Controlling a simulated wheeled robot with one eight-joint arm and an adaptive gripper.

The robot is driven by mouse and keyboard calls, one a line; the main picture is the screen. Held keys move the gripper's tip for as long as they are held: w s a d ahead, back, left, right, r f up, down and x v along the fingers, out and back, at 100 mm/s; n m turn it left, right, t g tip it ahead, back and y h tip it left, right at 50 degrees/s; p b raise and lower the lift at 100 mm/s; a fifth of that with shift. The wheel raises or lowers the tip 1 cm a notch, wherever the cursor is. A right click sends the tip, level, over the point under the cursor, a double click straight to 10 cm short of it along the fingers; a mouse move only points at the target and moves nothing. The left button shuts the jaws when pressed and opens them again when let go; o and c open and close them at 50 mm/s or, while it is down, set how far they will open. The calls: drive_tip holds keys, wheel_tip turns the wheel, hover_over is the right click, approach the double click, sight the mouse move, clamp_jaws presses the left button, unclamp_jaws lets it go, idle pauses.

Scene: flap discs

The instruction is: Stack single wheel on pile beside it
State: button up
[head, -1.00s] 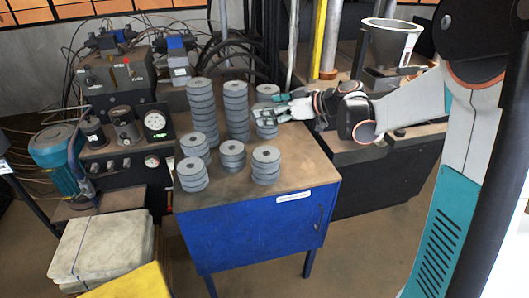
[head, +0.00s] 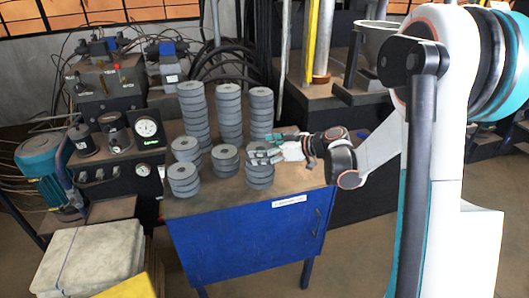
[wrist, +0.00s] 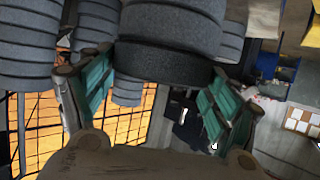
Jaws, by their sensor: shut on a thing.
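Grey flap wheels stand in several piles on the table (head: 235,275). My gripper (head: 259,152) is at the top of the front right pile (head: 260,182), reaching in from the right. Its teal fingers are shut on a wheel (wrist: 165,62), which looks dark in the wrist view and lies against lighter wheels (wrist: 172,22) of the pile. The wrist view is upside down. In the head view the fingers partly cover this wheel. A taller back right pile (head: 261,112) stands behind my gripper. I see no wheel standing alone.
Front piles stand at left (head: 183,182) and middle (head: 225,163); tall piles (head: 194,110) stand behind. Machinery with a gauge (head: 146,127) is at the left. The table's front strip is clear. A grey funnel (head: 375,42) stands behind my arm.

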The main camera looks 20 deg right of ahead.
drive_tip(key=shift+f, duration=0.15)
drive_tip(key=o, duration=1.4)
drive_tip(key=shift+r, duration=0.2)
drive_tip(key=shift+s+d+r, duration=0.2)
drive_tip(key=shift+d, duration=0.05)
drive_tip(key=p+v, duration=0.3)
drive_tip(key=v, duration=0.8)
drive_tip(key=shift+s+d+f, duration=0.1)
drive_tip(key=shift+s, duration=0.1)
